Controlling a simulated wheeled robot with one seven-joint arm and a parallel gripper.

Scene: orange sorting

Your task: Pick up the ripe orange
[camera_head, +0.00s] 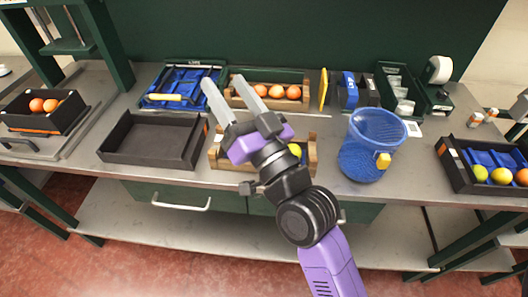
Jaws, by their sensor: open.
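Several ripe-looking oranges show. Three oranges (276,91) sit in the wooden crate (239,103) at the back centre. Two oranges (43,105) sit in a black crate (22,120) at the far left. One orange (522,177) is at the right edge, in a black crate (456,172) beside yellow-green fruits (490,175). A yellow fruit (294,149) shows in the front wooden crate (312,157), partly hidden by my arm. My gripper (223,82) is open. Its fingers point toward the back, just left of the back crate's oranges, and nothing shows between them.
An empty black tray (150,140) lies to the left on the grey bench. A blue bucket (365,160) stands right of my arm. A blue tool tray (180,84), a yellow upright object (323,90) and green bins (395,80) line the back. Bare bench shows right of the bucket.

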